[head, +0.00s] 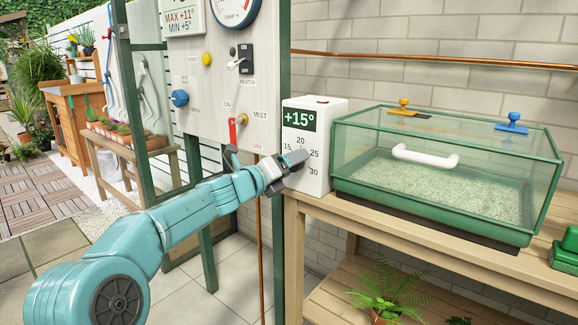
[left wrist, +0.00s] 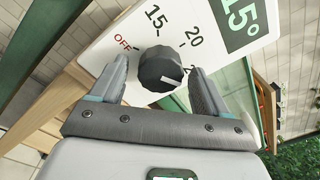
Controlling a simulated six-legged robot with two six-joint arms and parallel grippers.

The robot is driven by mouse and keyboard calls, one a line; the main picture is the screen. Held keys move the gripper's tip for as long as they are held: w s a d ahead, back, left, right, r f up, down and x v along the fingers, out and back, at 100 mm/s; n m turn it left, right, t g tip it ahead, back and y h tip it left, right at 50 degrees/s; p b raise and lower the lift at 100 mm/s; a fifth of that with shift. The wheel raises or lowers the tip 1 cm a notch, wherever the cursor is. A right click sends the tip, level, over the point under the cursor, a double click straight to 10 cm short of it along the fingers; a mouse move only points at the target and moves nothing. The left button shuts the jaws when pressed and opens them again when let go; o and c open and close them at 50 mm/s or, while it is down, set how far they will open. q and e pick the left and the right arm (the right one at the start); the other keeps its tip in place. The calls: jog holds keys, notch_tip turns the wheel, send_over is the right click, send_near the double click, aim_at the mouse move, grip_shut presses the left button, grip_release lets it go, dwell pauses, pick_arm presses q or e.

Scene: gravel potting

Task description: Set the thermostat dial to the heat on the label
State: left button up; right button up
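The white thermostat box (head: 326,170) stands at the left end of the wooden bench. Its green label (head: 300,118) reads +15°, and the label also shows partly in the left wrist view (left wrist: 238,22). The dark round dial (left wrist: 160,68) has OFF, 15 and 20 printed around it; further marks are partly hidden by a finger. Its white line points to the lower right in the wrist view, away from OFF and 15. My left gripper (left wrist: 160,80) is open, one finger on each side of the dial with small gaps. In the head view my left gripper (head: 287,168) hides the dial.
A control panel (head: 215,110) with a red lever (head: 233,131), switch and knobs stands just left of the box. A glass-lidded green propagator (head: 440,180) with a white handle stands close on its right. A copper pipe (head: 430,58) runs along the wall.

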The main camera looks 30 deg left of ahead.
pick_arm(q)
jog(key=s+a, duration=0.1)
jog(key=s, duration=1.5)
jog(key=shift+s+a, duration=0.15)
jog(key=shift+a, duration=0.25)
